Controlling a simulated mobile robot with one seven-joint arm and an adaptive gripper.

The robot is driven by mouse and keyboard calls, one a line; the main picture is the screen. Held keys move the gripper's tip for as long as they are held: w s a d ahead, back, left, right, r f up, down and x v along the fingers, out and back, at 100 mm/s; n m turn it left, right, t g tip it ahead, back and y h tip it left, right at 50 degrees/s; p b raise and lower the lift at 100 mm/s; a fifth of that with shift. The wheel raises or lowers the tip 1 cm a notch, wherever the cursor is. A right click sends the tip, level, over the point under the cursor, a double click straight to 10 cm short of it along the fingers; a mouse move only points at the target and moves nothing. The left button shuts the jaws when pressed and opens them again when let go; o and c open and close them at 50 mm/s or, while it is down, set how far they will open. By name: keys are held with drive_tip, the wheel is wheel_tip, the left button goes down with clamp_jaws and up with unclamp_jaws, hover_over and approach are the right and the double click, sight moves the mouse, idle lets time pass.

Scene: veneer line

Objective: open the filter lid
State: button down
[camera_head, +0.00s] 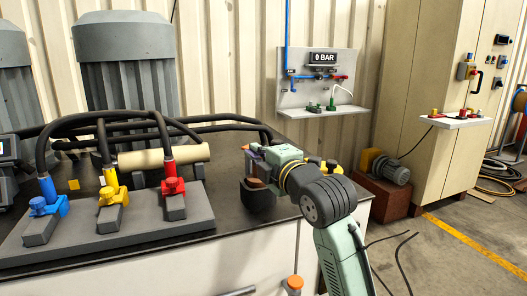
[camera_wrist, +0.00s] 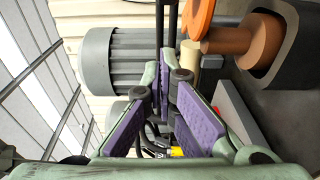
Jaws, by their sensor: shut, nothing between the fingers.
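My gripper (camera_head: 250,152) is above the right part of the dark bench top, pointing left. In the wrist view my gripper (camera_wrist: 168,82) has its purple-padded fingers close together at the tips, with nothing held. A dark cup-like housing (camera_head: 258,198) stands on the bench just below it. In the wrist view the dark housing (camera_wrist: 296,50) is at upper right, with an orange-brown stepped cylinder (camera_wrist: 228,40) and an orange disc (camera_wrist: 198,16) at its mouth. They are apart from the fingers in the picture. I cannot tell which part is the filter lid; my gripper partly hides this spot in the head view.
A grey plate (camera_head: 110,240) with blue, yellow and red hose couplings fills the bench's left. A pale roller (camera_head: 165,155) lies behind them. Grey motors (camera_head: 125,65) stand at the back. A gauge panel (camera_head: 318,85) hangs on the wall. The floor at right is partly clear.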

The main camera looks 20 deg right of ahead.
drive_tip(key=shift+w+d+p, duration=0.15)
drive_tip(key=shift+w+d, duration=0.1)
drive_tip(key=shift+d, duration=0.45)
drive_tip(key=shift+w+d+p, duration=0.15)
drive_tip(key=shift+w+d, duration=0.05)
drive_tip(key=shift+d, duration=0.5)
drive_tip(key=shift+d+n+y+b, duration=0.35)
drive_tip(key=shift+d+n+y, duration=0.05)
drive_tip(key=shift+y, duration=0.2)
